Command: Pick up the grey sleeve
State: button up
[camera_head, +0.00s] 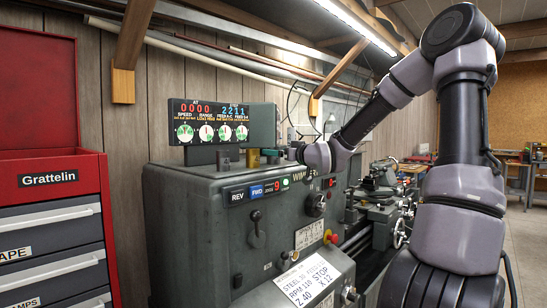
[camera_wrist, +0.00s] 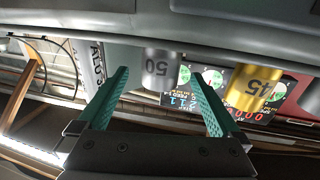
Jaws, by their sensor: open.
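The grey sleeve (camera_wrist: 161,72) shows in the wrist view as a smooth grey cylinder marked 50, upside down in the picture. It hangs in the picture from the machine's top surface and lies between the tips of my gripper (camera_wrist: 153,78). My gripper is open, with its two teal fingers spread to either side and no contact visible. Whether the sleeve is between the fingers or just beyond them, I cannot tell. In the head view my gripper (camera_head: 291,153) is low over the lathe's top, and the sleeve is too small to make out clearly.
A gold sleeve (camera_wrist: 252,88) marked 15 stands beside the grey one, to its right in the wrist view. The lathe (camera_head: 195,205) carries a readout display (camera_head: 208,122) behind the sleeves. A red tool cabinet (camera_head: 52,140) stands at the left.

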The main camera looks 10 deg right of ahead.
jog(key=shift+x, duration=1.65)
grip_shut()
notch_tip(320, 180, up, 18)
